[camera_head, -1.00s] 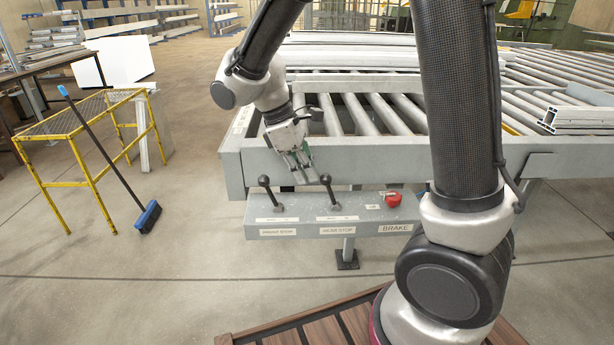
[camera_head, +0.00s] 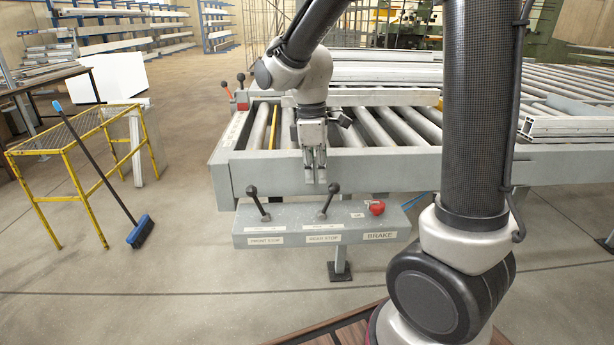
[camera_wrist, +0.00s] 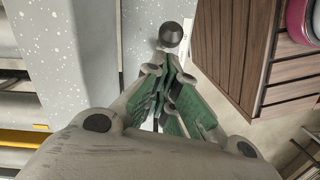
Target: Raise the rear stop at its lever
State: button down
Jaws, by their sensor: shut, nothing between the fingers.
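The rear stop lever (camera_head: 328,201) is a thin rod with a black ball knob on the grey control panel, above the REAR STOP label (camera_head: 323,239). It leans to the right. My gripper (camera_head: 317,181) points down, its fingers together and empty, just left of the knob in the head view. In the wrist view a black knob (camera_wrist: 171,36) shows just beyond the fingertips (camera_wrist: 165,72) of my gripper. Contact with the knob cannot be told. The front stop lever (camera_head: 258,204) leans left. The rear stop itself cannot be made out.
A red brake knob (camera_head: 376,207) sits right of the levers. The roller table's grey side beam (camera_head: 400,162) runs behind my gripper. Profiles (camera_head: 390,97) lie on the rollers.

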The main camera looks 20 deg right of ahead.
jog(key=shift+s+d, duration=0.2)
jog(key=shift+d, duration=0.5)
notch_tip(320, 180, up, 12)
jog(key=w, duration=0.1)
jog(key=shift+w+a+f, duration=0.2)
jog(key=shift+w+a, duration=0.05)
jog(key=shift+a, duration=0.15)
dwell(0.6)
